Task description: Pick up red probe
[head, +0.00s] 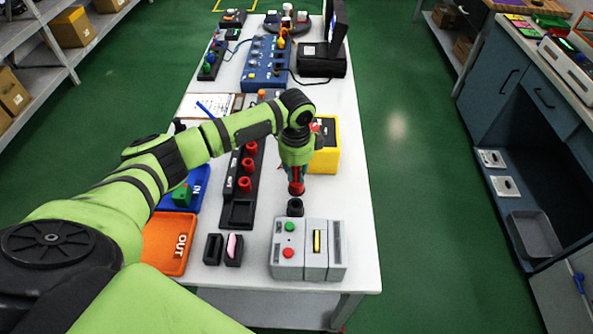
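My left gripper (296,172) points down above the white table, and its fingers appear closed around a red probe (296,188). The probe is upright, just above a small black holder (295,207). I cannot tell whether its lower end still touches or sits in that holder. The fingers are small and partly hidden by my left wrist. My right gripper is not in view.
A grey box with buttons (307,250) stands in front of the holder. A black rack with several red pieces (238,205) is left, a yellow box (326,160) behind right. An orange OUT tray (168,245) and blue IN tray (200,190) lie left.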

